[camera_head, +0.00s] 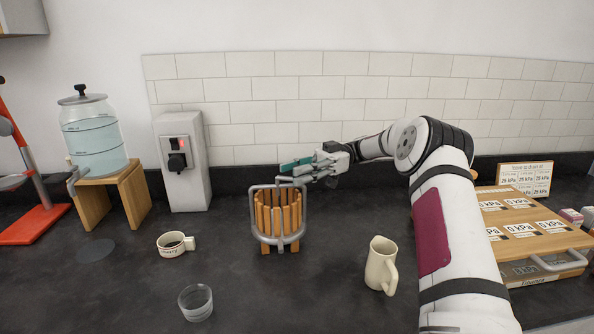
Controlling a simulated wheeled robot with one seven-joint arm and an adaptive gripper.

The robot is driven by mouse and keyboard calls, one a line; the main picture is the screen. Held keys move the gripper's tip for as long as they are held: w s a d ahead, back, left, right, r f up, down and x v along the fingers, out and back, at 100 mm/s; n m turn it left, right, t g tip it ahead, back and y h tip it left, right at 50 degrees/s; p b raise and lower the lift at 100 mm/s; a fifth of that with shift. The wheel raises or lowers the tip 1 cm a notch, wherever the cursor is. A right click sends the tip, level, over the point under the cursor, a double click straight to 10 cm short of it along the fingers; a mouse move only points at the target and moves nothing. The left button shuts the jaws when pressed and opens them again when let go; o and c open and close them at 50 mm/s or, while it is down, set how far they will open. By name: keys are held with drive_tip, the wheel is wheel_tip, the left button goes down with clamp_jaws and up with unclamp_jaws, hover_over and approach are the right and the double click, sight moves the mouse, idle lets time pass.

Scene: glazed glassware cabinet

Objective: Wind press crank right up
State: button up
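The press (261,220) stands on the dark counter near the middle of the picture. It has a cage of upright wooden slats, a grey metal frame and short wooden feet. My gripper (299,173) is just above the top right of the press frame, reaching in from the right. A teal bar (296,163) lies across the gripper's end, above the press. I cannot tell whether it is the crank's handle or part of a finger. The crank is not clearly visible behind the gripper, and whether the fingers touch it is too small to tell.
A cream mug (380,265) stands front right, a small cup (174,244) to the left, and a glass (196,302) front left. A grey switch box (183,163) and a glass dispenser (93,135) are behind left. A wooden case (520,222) is at right.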

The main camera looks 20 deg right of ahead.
drive_tip(key=shift+r, duration=0.15)
wheel_tip(320, 180, up, 10)
drive_tip(key=shift+f, duration=0.1)
idle(0.4)
drive_tip(key=s+d+f+m+t+h+p, duration=0.3)
drive_tip(key=s+f+m+t+h, duration=0.3)
drive_tip(key=t, duration=0.4)
drive_tip(key=s+d+f+m+t+h+p, duration=0.35)
drive_tip(key=s+m+t, duration=0.25)
drive_tip(key=m+t, duration=0.3)
drive_tip(key=x, duration=1.3)
drive_tip(key=shift+w+a+r, duration=0.15)
drive_tip(key=shift+w+a, duration=0.1)
